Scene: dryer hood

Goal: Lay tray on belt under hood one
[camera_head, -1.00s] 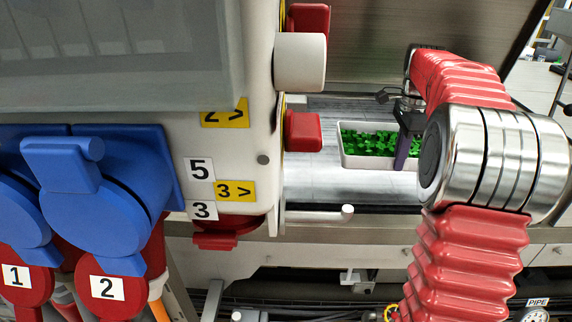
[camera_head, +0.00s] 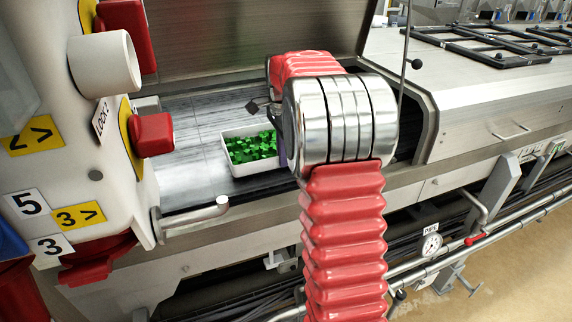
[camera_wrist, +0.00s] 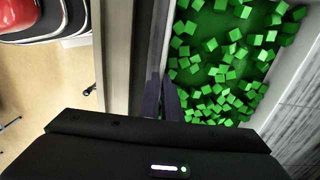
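The white tray (camera_head: 231,157), filled with small green cubes, rests on or just above the grey belt (camera_head: 190,150) in the head view; I cannot tell if it touches. My gripper is mostly hidden behind my arm there; one purple finger shows at the tray's right end. In the wrist view, my gripper (camera_wrist: 163,100) has its two dark fingers close together, one on each side of the tray's side wall (camera_wrist: 168,30), seemingly clamping it. Green cubes lie inside that wall. A raised steel panel (camera_head: 240,35) stands behind the belt, and a steel hood (camera_head: 490,95) covers it at right.
A white machine body with red knobs (camera_head: 152,134) and number labels stands at left. A white-tipped handle (camera_head: 195,215) juts out at the belt's front edge. Black frames (camera_head: 500,40) lie on the hood. Pipes and a gauge (camera_head: 431,245) run below at right.

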